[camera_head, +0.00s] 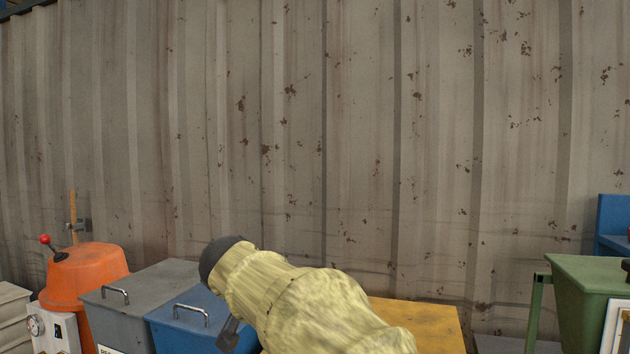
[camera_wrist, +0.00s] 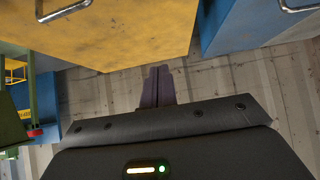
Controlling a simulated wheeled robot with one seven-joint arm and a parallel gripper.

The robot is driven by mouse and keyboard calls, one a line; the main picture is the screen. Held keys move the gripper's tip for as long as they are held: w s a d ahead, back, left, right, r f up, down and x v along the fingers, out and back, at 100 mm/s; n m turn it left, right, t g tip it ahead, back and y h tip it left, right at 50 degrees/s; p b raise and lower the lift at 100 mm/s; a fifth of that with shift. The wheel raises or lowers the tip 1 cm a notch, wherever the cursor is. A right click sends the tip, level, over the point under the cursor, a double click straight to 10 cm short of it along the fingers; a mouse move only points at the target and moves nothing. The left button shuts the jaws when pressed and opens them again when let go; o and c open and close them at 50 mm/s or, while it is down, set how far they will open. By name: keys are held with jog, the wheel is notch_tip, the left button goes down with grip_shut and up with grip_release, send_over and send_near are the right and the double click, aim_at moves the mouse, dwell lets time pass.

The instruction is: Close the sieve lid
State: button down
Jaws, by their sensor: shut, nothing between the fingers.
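No part is clearly recognisable as the sieve or its lid, so I cannot tell which box, if any, it belongs to. A yellow box (camera_wrist: 110,35) with a metal handle fills the upper left of the wrist view; its yellow top (camera_head: 425,325) shows in the head view, partly behind my arm. My gripper (camera_wrist: 160,78) is shut and empty, with its fingers together just below the yellow box's edge in the picture. I cannot tell whether they touch it. In the head view the gripper is not clearly visible.
A blue box (camera_head: 185,328) and a grey box (camera_head: 150,290), both with handles, stand left of my arm. An orange machine (camera_head: 85,275) with a red-knobbed lever is further left. A green hopper (camera_head: 590,290) stands right. A corrugated wall (camera_head: 350,130) closes the back.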

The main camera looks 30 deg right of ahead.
notch_tip(320, 180, down, 11)
jog(key=s+a+b, duration=0.2)
jog(key=b, duration=0.7)
jog(key=shift+w+r, duration=0.15)
jog(key=s+a+f+p+v, duration=0.1)
jog(key=p+v, duration=0.2)
jog(key=v, duration=0.8)
